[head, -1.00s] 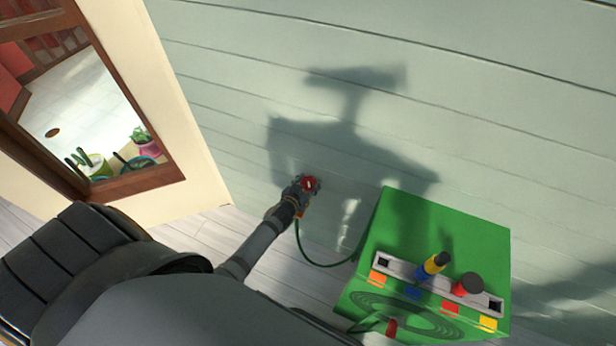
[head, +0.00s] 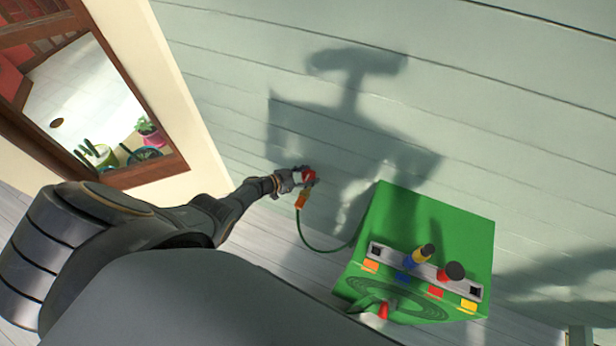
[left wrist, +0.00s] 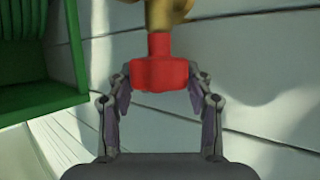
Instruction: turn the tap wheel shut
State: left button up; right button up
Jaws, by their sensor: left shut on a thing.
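The red tap wheel (head: 310,175) is by the pale green wall, at the end of my left arm in the head view. The left wrist view shows the wheel (left wrist: 160,75) as a red block on a red stem, with the brass tap body (left wrist: 166,14) beyond it. My left gripper (head: 299,178) is shut on the wheel, one finger on each side. In the head view it hides part of the wheel and most of the tap. An orange hose connector (head: 301,200) hangs just below. My right gripper is not in view.
A green hose (head: 318,248) runs from the orange connector to a green box (head: 440,225) on the floor at the right. A wooden-framed door or window (head: 155,178) stands at the left. The wall (head: 500,120) around the tap is clear.

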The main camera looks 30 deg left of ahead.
pick_arm(q)
jog(key=shift+m+h, duration=0.3)
jog(key=o, duration=1.2)
jog(key=shift+g, duration=0.3)
